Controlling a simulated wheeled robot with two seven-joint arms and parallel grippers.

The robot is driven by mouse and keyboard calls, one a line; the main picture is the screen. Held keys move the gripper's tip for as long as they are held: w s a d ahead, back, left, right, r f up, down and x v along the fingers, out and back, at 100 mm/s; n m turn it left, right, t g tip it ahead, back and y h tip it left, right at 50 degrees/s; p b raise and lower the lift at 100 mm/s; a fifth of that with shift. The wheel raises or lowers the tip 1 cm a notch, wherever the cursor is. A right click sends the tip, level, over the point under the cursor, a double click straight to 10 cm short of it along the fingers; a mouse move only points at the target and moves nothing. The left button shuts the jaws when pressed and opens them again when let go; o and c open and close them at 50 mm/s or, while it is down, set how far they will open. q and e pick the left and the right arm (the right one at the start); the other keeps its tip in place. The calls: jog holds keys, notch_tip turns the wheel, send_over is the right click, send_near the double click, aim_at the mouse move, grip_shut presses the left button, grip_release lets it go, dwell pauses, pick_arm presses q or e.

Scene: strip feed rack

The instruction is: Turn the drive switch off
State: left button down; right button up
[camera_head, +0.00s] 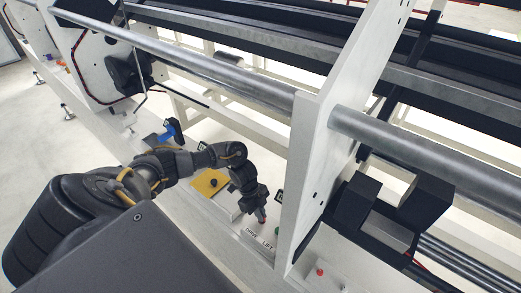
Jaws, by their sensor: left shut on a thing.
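The drive switch (262,221) is a small reddish knob on the white control ledge, by the printed word DRIVE. My left gripper (260,213) points down and is shut on it, hiding most of the knob, so its turned position cannot be told. Next to it, by the word LIFT, is a small green knob (277,231). My right gripper is not in view.
A yellow plate (210,183) with a black knob lies left of my gripper, and a blue handle (173,131) is farther left. A tall white upright plate (310,150) stands close on the right. Long steel bars (220,68) run above the ledge.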

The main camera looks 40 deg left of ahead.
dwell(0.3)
pick_arm(q)
jog(key=c, duration=1.6)
grip_release()
jog(key=shift+o, duration=0.2)
jog(key=b+v, duration=0.1)
jog(key=v, duration=0.9)
jog(key=shift+a+r+b, duration=0.2)
jog(key=shift+r+b, duration=0.15)
jog(key=shift+b, duration=0.05)
jog(key=shift+f, duration=0.1)
